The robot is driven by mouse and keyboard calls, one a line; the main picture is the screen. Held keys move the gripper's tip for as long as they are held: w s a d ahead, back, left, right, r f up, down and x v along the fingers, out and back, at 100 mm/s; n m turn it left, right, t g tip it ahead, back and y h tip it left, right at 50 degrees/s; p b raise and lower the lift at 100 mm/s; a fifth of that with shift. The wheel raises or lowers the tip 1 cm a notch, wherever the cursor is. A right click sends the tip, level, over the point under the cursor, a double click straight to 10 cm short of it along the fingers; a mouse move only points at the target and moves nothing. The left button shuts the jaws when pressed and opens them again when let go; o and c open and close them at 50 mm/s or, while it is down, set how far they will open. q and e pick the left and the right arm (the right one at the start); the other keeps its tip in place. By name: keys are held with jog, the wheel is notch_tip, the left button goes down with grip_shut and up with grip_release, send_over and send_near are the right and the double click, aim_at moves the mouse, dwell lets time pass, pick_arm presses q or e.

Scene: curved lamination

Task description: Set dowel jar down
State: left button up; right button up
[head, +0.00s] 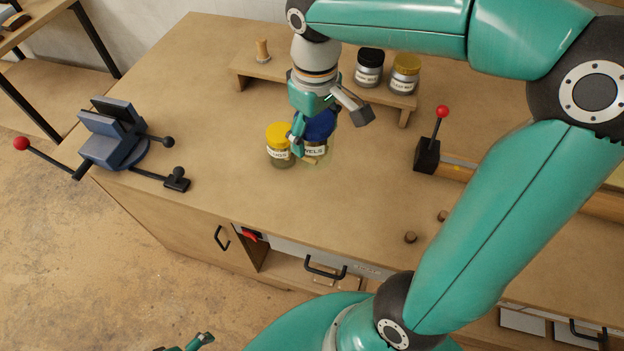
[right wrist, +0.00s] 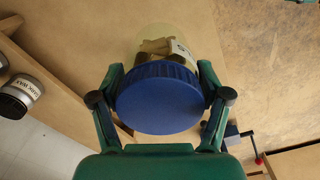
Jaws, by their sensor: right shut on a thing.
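The dowel jar (head: 315,147) is clear glass with a blue lid and a label reading "WELS" where it shows. My right gripper (head: 312,136) is shut on it from above, its fingers on either side of the lid. In the right wrist view the blue lid (right wrist: 160,100) sits between the two fingers, with wooden pieces visible in the glass. The jar looks upright over the bench; I cannot tell whether its base touches the top. A small part of my left gripper (head: 198,343) shows at the bottom edge; its jaws are unclear.
A yellow-lidded jar (head: 281,150) stands close left of the dowel jar. A blue vise (head: 112,140) stands left.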

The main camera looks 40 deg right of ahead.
notch_tip(320, 180, down, 17)
jog(key=shift+r+b, duration=0.15)
jog(key=shift+b, duration=0.25)
jog(key=o, duration=1.3)
